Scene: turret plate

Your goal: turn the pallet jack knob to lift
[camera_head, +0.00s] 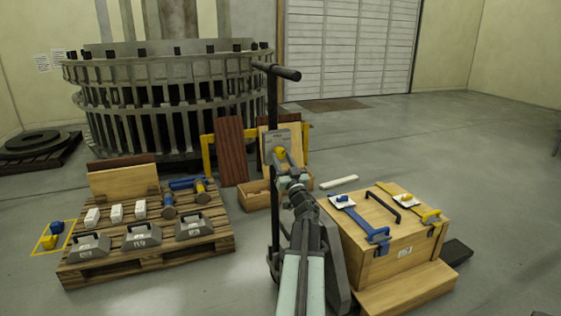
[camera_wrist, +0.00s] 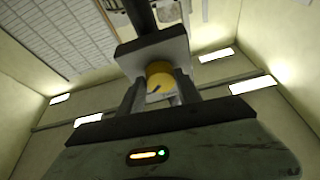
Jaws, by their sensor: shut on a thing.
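The pallet jack (camera_head: 272,120) stands upright in the middle of the head view, with a black T-handle on top. A grey control box (camera_head: 293,134) sits on its column and carries a yellow knob (camera_head: 280,153). In the wrist view the yellow knob (camera_wrist: 159,75) with a dark pointer mark shows below the grey box (camera_wrist: 150,50). My gripper (camera_wrist: 158,90) has its two fingers on either side of the knob and is shut on it. The pointer slants toward the lower left in the wrist view. My arm hides part of the jack's lower body in the head view.
A wooden pallet (camera_head: 150,262) with weights, white blocks and tools lies at left. A wooden crate (camera_head: 375,262) with blue and yellow clamps stands close at right. Boards (camera_head: 231,150) and a yellow frame stand behind the jack. Open floor lies at far right.

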